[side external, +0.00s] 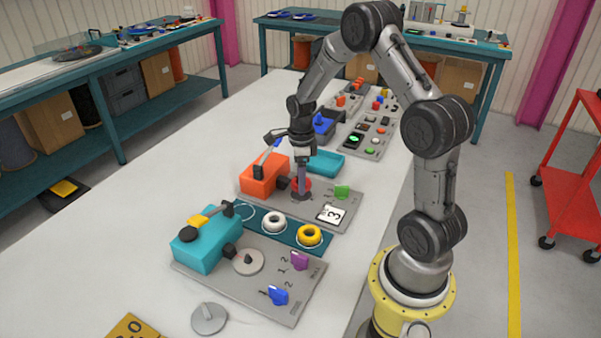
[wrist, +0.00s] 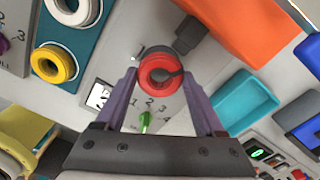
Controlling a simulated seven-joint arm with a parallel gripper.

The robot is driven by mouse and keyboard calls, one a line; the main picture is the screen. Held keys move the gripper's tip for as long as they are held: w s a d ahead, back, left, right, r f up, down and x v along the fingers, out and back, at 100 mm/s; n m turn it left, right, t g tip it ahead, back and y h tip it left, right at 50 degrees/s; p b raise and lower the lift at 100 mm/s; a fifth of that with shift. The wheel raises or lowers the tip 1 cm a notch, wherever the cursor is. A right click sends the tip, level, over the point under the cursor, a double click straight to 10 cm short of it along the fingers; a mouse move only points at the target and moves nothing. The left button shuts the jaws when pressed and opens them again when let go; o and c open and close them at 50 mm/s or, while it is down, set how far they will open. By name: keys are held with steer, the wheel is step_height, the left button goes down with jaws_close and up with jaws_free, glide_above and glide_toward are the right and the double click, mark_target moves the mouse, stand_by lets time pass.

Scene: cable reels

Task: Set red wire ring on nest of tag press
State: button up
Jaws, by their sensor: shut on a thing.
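The red wire ring (wrist: 149,80) is between the fingertips of my gripper (wrist: 160,74) in the wrist view. In the side view, my gripper (side external: 302,190) points down at the grey plate of the orange press (side external: 262,176), and a little red of the ring shows around the fingers. The round grey nest (side external: 301,197) is under the fingertips; a dark edge of it shows behind the ring in the wrist view. The ring is over or on the nest; I cannot tell whether it touches. The press has a green knob (side external: 342,191) and a card reading 3 (side external: 331,214).
A white ring (side external: 273,222) and a yellow ring (side external: 309,235) lie on a teal strip in front. A teal press (side external: 206,240) with its own round nest (side external: 249,262) stands nearer the camera. A teal tray (side external: 326,163) and a button panel (side external: 364,137) are behind.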

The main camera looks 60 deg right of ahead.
steer(key=shift+f, duration=0.15)
steer(key=shift+f, duration=1.1)
steer(key=o, duration=1.5)
step_height(320, 180, up, 8)
